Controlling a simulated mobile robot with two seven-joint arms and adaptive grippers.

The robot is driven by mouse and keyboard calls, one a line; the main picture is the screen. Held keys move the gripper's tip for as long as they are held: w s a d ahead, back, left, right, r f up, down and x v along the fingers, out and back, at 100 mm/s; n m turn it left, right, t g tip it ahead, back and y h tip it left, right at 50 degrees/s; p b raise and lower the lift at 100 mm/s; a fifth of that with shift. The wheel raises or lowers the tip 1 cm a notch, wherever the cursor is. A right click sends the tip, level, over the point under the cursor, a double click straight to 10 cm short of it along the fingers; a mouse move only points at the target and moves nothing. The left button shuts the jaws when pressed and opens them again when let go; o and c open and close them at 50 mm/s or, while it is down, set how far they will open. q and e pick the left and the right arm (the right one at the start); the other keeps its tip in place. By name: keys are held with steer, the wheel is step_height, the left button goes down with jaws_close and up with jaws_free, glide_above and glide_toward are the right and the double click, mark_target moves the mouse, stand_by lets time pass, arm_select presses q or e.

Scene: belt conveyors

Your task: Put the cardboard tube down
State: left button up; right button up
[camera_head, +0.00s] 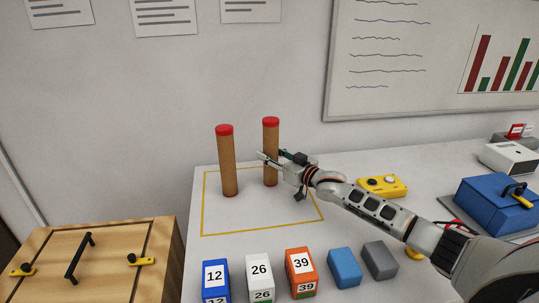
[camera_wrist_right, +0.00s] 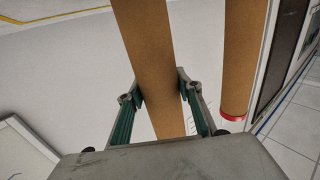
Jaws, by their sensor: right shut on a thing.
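Two brown cardboard tubes with red caps stand upright in the head view, the left tube (camera_head: 228,165) and the right tube (camera_head: 270,140). Both are inside the yellow outline (camera_head: 203,205) on the white table. My right gripper (camera_head: 270,157) is shut on the right tube at about mid-height. In the wrist view the held tube (camera_wrist_right: 150,60) passes between the two fingers (camera_wrist_right: 158,98), and the other tube (camera_wrist_right: 243,55) is apart to the right. I cannot tell whether the held tube's foot touches the table. My left gripper is not in view.
Numbered boxes (camera_head: 260,270), a blue block (camera_head: 344,267) and a grey block (camera_head: 380,259) line the front. A yellow control box (camera_head: 382,185) and a blue case (camera_head: 495,205) stand to the right. The front of the outlined area is clear.

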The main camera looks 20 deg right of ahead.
steer(key=o, duration=1.2)
steer(key=shift+f, duration=0.15)
steer(key=shift+s, duration=0.1)
steer(key=shift+p+v, duration=0.35)
steer(key=shift+v, duration=5.6)
